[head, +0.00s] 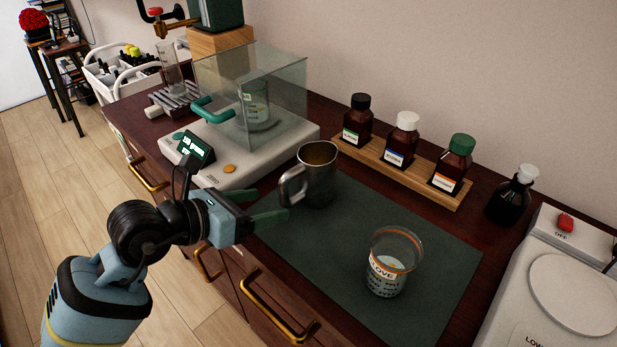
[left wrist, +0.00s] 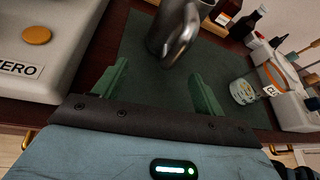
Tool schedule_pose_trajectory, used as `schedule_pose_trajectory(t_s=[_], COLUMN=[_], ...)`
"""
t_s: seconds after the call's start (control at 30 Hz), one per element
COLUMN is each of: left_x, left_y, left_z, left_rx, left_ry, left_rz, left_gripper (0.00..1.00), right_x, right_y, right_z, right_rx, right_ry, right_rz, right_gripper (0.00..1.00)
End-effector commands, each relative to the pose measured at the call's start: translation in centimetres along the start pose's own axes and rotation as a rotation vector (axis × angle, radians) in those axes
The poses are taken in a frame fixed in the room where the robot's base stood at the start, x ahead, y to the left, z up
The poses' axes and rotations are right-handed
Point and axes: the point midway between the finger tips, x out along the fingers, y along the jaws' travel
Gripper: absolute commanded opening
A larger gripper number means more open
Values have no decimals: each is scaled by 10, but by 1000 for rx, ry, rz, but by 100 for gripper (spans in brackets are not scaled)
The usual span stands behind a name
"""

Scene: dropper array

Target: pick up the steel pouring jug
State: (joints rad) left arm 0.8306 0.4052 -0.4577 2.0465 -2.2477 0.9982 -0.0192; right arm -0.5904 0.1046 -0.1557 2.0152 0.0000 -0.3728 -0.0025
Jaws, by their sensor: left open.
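The steel pouring jug (head: 318,176) stands upright at the back left part of the dark green mat (head: 350,245). Its handle points left, toward my left gripper. My left gripper (head: 270,206) is open and empty, with its green fingers just short of the handle. In the left wrist view, the jug (left wrist: 172,28) is beyond the open fingers of the gripper (left wrist: 158,90), with its handle roughly in line with the gap between them. I see no contact between fingers and jug. My right gripper is in neither view.
A balance (head: 225,160) with a glass draft shield stands left of the jug. A glass beaker (head: 394,264) stands on the mat to the right. Brown bottles sit on a wooden rack (head: 415,178) behind. A white hotplate device (head: 575,290) is at far right. The mat's middle is clear.

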Motion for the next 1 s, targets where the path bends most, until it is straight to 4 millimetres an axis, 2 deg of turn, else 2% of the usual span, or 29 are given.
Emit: schedule_pose_trajectory(t_s=[0.27, 0.47, 0.8, 1.0], left_x=[23, 28, 70, 78], left_y=[-2, -2, -9, -9], left_z=[1, 1, 4, 3], left_rx=[-2, -1, -4, -2], left_ry=[-2, -2, -2, -1], left_rz=[-3, -2, -3, -2], left_gripper=[71, 71, 71, 71], right_x=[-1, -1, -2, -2], right_y=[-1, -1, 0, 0], right_z=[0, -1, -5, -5], right_rx=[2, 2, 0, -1], right_ry=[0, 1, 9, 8], right_rz=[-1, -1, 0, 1], right_gripper=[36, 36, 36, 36])
